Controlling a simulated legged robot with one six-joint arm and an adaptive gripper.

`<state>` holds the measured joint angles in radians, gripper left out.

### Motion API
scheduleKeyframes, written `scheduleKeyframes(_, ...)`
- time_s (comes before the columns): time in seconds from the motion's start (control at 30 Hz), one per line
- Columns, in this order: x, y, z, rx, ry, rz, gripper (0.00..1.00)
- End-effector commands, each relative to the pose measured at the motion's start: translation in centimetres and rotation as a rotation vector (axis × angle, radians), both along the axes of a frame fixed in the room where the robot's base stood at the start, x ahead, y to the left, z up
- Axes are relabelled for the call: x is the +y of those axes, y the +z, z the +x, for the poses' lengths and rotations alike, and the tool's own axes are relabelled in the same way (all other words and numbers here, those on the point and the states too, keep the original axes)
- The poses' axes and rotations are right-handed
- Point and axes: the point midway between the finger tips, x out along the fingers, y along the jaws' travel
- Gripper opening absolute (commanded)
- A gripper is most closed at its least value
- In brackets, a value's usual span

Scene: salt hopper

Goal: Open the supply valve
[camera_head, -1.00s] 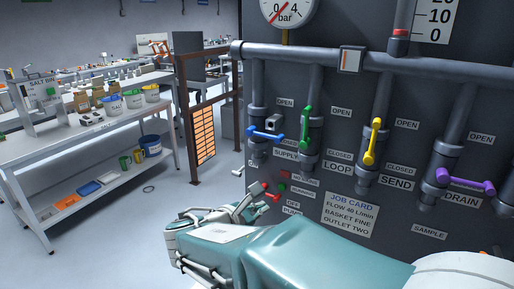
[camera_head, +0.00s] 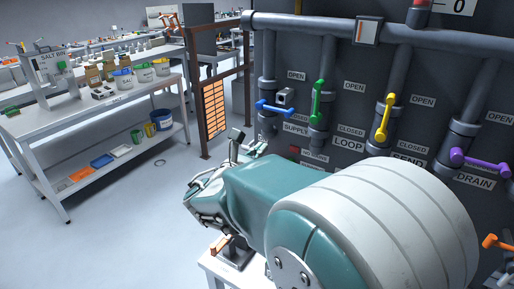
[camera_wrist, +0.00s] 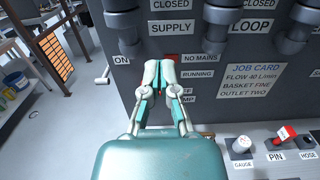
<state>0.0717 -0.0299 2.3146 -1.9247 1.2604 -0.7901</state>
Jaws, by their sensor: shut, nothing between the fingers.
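The supply valve's blue handle (camera_head: 275,107) lies roughly level across its grey pipe in the head view, above the SUPPLY label (camera_head: 296,130) and below an OPEN label (camera_head: 296,76). In the wrist view the SUPPLY label (camera_wrist: 172,28) shows at the top, but the blue handle is out of frame. My gripper (camera_wrist: 160,66) is shut and empty, in front of the panel below that label, by the red NO MAINS lamp (camera_wrist: 172,57). In the head view my gripper (camera_head: 246,144) is below the blue handle, apart from it.
The green loop handle (camera_head: 317,102) and yellow send handle (camera_head: 385,118) stand upright to the right. The purple drain handle (camera_head: 479,161) lies nearly level. An orange-slatted guard (camera_head: 214,108) and a bench (camera_head: 95,122) stand left, with open floor between.

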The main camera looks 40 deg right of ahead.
Motion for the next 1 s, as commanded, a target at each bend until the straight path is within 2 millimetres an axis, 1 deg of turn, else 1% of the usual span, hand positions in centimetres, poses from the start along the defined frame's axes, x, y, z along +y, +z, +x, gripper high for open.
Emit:
scheduleKeyframes(0.03, -1.0, 0.0, 0.3, 0.000, -0.005, 0.001, 0.00)
scheduleKeyframes(0.33, -6.2, 0.3, 2.4, 0.000, -0.005, 0.001, 0.00)
scheduleKeyframes(0.37, -6.4, 0.7, 2.6, -0.003, -0.002, 0.000, 0.00)
scheduleKeyframes(0.4, -6.3, 1.6, 2.6, -0.007, 0.000, 0.000, 0.00)
scheduleKeyframes(0.5, -6.5, 2.9, 2.7, -0.005, 0.000, 0.001, 0.00)
scheduleKeyframes(0.6, -6.7, 3.8, 2.7, -0.003, 0.000, 0.000, 0.00)
scheduleKeyframes(0.73, -6.8, 4.2, 2.8, -0.001, 0.000, 0.002, 0.00)
scheduleKeyframes(1.0, -6.7, 4.2, 2.8, -0.001, 0.000, 0.001, 0.00)
